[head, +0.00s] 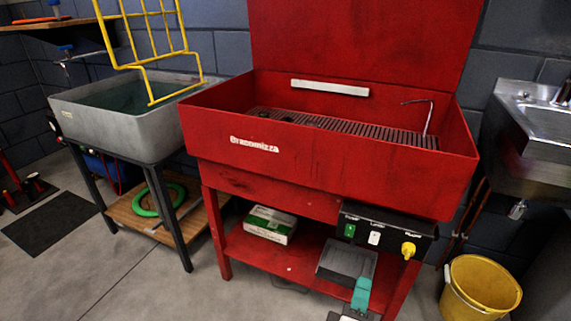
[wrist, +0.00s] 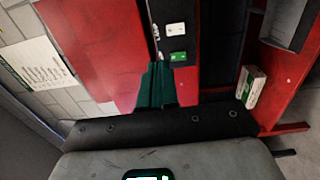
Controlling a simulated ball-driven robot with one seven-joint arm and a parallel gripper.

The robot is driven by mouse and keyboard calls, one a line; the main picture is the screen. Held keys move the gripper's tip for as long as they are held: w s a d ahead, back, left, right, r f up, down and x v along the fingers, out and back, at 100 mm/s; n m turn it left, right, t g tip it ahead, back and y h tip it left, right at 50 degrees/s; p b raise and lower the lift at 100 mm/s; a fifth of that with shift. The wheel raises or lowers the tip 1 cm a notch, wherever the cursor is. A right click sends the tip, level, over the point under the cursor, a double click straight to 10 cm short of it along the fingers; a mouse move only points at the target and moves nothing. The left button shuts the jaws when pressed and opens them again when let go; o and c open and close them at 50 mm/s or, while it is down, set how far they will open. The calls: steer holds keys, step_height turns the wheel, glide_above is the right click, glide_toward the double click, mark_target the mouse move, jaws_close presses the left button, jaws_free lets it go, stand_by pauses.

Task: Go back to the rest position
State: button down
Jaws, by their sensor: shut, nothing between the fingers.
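My gripper (head: 361,294) shows at the bottom of the head view, in front of the lower shelf of the red parts washer (head: 330,185). Its teal fingers are together, with nothing between them. In the wrist view my gripper (wrist: 157,85) also shows shut and empty, its fingers pointing up the picture. The switch box (head: 385,232) on the washer's front stands above the gripper in the head view. It also shows in the wrist view (wrist: 175,40), beyond the fingertips. I see no contact with it.
A white-and-green carton (head: 270,225) lies on the washer's lower shelf. A yellow bucket (head: 480,288) stands at the right, under a steel sink (head: 540,110). A grey tub (head: 125,125) on a stand is at the left.

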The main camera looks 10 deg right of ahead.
steer(key=s+d+f+m+g+y, duration=0.3)
steer(key=s+d+f+m+g, duration=0.6)
steer(key=s+d+f, duration=0.25)
steer(key=s+a+f+m+g+y, duration=0.1)
steer(key=s+a+f+g+y, duration=0.1)
steer(key=s+a+f+y, duration=0.3)
steer(key=s+f+m+g+y, duration=0.1)
steer(key=s+g+y, duration=0.15)
steer(key=s, duration=0.35)
step_height(320, 180, up, 28)
steer(key=p, duration=2.8)
steer(key=shift+s+a+r, duration=0.2)
steer(key=shift+a, duration=0.2)
